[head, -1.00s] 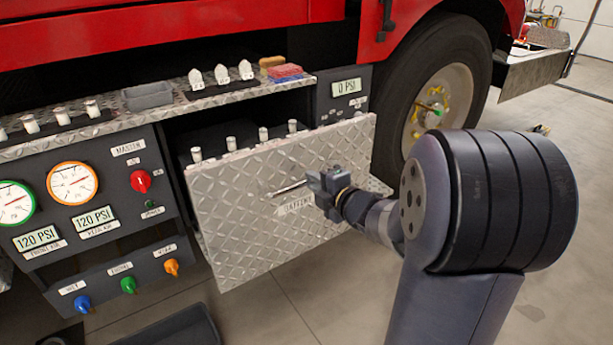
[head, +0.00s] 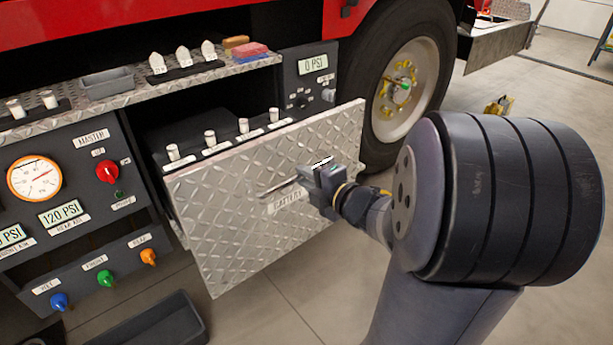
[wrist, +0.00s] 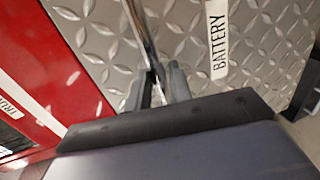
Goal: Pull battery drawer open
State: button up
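The battery drawer (head: 240,215) has a diamond-plate metal front and stands pulled out from the truck's side, with a dark gap behind it. Its thin bar handle (head: 278,187) runs across the front above a BATTERY label (head: 287,200). My gripper (head: 322,178) is at the right part of the handle. In the wrist view the bar handle (wrist: 140,35) runs down between my two fingers (wrist: 157,88), which close around it, with the BATTERY label (wrist: 217,40) to the right. The exact finger contact is partly hidden by the gripper body.
Several white-topped posts (head: 243,125) stand inside the drawer. A control panel (head: 75,205) with gauges and knobs is at left, and a 0 PSI panel (head: 308,75) at right. A dark tray (head: 160,325) lies below. The wheel (head: 400,85) is behind my arm.

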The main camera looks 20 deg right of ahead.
jog(key=o, duration=0.4)
jog(key=shift+d+f, duration=0.1)
jog(key=shift+f, duration=0.15)
jog(key=shift+r, duration=0.15)
jog(key=p+v, duration=0.3)
jog(key=v, duration=0.7)
jog(key=shift+s+d, duration=0.1)
jog(key=shift+s, duration=0.25)
jog(key=shift+w, duration=0.1)
jog(key=shift+b+x, duration=1.45)
jog(key=shift+x, duration=3.95)
jog(key=shift+r, duration=0.2)
